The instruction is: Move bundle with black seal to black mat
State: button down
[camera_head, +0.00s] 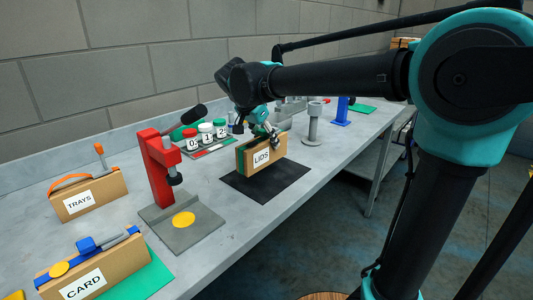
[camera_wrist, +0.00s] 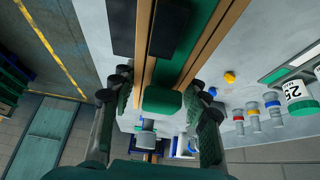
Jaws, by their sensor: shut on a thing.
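The bundle (camera_head: 264,155) is a tan, board-sided block with a white LIDS label and green at its left end. It stands upright over the back part of the black mat (camera_head: 262,190); I cannot tell whether it touches it. My gripper (camera_head: 263,133) is shut on the bundle's top from above. In the wrist view, the fingers (camera_wrist: 163,88) lie on either side of the bundle (camera_wrist: 208,42), whose tan boards flank a green middle with a dark strip, perhaps the black seal. A dark patch of the mat (camera_wrist: 121,28) shows beside it.
A red press (camera_head: 158,170) on a grey base stands left of the mat. A TRAYS bundle (camera_head: 88,195) and a CARD bundle (camera_head: 90,270) are further left. Several jars (camera_head: 206,133) are behind, and a grey post (camera_head: 313,125) is to the right.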

aim_at(266, 153)
jog(key=shift+f, duration=2.5)
jog(key=c, duration=0.8)
grip_release()
jog(key=shift+f, duration=0.1)
jog(key=shift+o, duration=0.2)
jog(key=v, duration=1.2)
